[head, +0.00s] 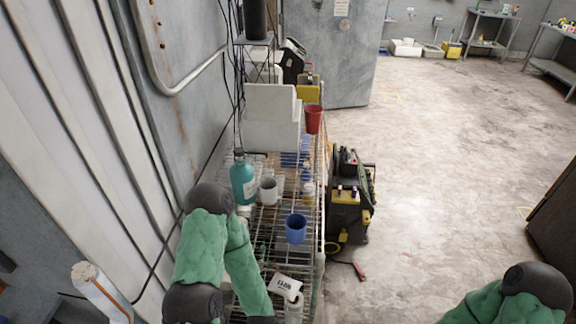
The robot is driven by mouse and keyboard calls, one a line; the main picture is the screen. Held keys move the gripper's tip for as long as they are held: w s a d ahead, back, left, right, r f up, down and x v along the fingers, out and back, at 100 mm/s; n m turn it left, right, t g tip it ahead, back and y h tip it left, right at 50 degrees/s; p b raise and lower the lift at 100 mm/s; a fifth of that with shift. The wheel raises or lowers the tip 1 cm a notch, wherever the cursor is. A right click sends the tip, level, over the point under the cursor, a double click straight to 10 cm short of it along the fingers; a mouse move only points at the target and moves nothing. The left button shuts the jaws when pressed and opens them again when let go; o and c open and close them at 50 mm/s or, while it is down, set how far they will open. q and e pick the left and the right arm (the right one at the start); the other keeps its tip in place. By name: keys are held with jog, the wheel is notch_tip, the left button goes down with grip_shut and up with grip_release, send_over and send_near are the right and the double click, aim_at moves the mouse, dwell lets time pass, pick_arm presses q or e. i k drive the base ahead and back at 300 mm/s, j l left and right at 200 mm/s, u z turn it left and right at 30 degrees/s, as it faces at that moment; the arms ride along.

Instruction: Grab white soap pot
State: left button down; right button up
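A white cup-shaped pot (268,191) stands upright on the wire shelf, just right of a teal bottle (243,180). A white packet or container with dark lettering (285,287) lies nearer on the same shelf, tilted; its lettering is too small to read surely. I cannot tell for certain which of these white things is the soap pot. My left arm, in green covering, reaches over the shelf's near left side, and its gripper is below the picture's bottom edge. My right arm shows only at the lower right corner; its gripper is out of view.
The wire shelf (268,246) also holds a blue cup (296,228), a red cup (314,119) and a white stepped block (268,115). A black and yellow machine (347,205) stands right of it. A wall closes the left side. The floor at right is open.

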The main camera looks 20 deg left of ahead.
aim_at(268, 186)
jog(key=k, duration=0.75)
jog(key=k+u, duration=0.15)
jog(key=u, duration=0.25)
jog(key=k+j+u, duration=0.1)
jog(key=u, duration=0.35)
jog(key=k+j+u, duration=0.15)
jog(key=u, duration=0.25)
jog(key=i+l+u, duration=0.1)
jog(key=l+u, duration=0.35)
jog(key=l, duration=0.35)
jog(key=l+u, duration=0.4)
jog(key=l, duration=0.4)
